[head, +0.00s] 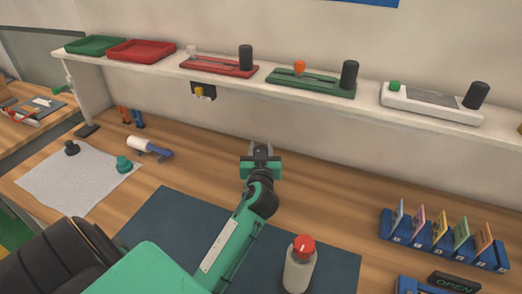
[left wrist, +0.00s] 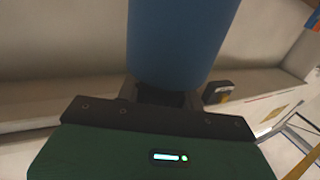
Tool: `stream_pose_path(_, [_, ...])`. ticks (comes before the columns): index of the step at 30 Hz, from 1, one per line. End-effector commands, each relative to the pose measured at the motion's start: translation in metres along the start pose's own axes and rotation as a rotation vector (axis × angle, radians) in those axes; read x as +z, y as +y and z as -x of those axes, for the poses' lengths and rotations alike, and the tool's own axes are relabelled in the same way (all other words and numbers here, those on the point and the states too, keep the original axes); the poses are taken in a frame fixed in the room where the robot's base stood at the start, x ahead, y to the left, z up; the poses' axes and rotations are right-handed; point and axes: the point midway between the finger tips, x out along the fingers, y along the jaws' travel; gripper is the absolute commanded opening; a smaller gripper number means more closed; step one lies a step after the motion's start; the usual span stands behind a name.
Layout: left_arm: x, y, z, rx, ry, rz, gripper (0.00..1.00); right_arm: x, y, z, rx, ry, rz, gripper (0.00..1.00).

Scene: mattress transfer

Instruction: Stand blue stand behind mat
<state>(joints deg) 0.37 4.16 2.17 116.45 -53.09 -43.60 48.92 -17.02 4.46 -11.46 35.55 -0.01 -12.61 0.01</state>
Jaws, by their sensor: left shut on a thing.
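My left gripper (head: 260,152) reaches out over the bare wood behind the dark blue mat (head: 150,225), its fingers pointing at the wall. In the left wrist view a smooth blue rounded piece (left wrist: 180,40) stands out from between the jaws, which are shut on it. It looks like the blue stand, but its far end is out of frame. In the head view the held piece is not discernible; the gripper seems to hide it. Part of the mat lies hidden under my left arm. My right gripper is not in view.
A bottle with a red cap (head: 298,262) stands at the mat's right. A blue card rack (head: 450,240) is at the right. A speckled grey mat (head: 75,175) and a white roller (head: 143,145) are at the left. A loaded shelf (head: 320,92) overhangs the back.

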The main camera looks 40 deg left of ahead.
Motion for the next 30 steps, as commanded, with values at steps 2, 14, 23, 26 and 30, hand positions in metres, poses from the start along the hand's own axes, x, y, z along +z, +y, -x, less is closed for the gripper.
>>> stream_pose_path(2, [-0.003, 0.0, 0.0, 0.001, 0.005, 0.001, 0.0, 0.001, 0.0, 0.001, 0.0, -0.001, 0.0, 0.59])
stream_pose_path(14, [0.002, 0.0, 0.0, 0.0, 0.0, -0.001, 0.59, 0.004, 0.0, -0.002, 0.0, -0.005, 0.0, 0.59])
stream_pose_path(23, [0.002, 0.0, 0.005, 0.001, -0.001, 0.001, 0.59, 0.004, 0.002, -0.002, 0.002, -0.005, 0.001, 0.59])
stream_pose_path(26, [0.004, 0.001, 0.022, 0.001, -0.002, 0.003, 0.59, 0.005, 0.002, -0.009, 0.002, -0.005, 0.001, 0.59])
stream_pose_path(30, [0.005, 0.001, 0.054, 0.002, -0.003, 0.004, 0.59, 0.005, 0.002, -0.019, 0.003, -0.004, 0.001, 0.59])
